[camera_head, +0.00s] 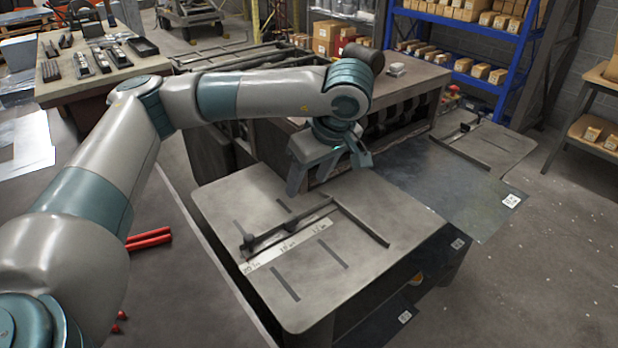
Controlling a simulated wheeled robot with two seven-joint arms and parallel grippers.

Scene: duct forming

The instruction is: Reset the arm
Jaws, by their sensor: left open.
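My left arm (130,120) comes in from the left and reaches across to the machine in the middle. My left gripper (325,182) points down above the back part of the machine's grey table plate (370,265). Its two fingers are apart and I see nothing between them. I cannot tell whether the fingertips touch the plate. My right gripper is not in view.
A dark metal sheet (450,195) lies to the right of the plate. A bar guide (290,228) lies on the plate. Red handles (148,239) rest on the bench at left. A blue shelf (485,35) with boxes stands behind. The floor at right is clear.

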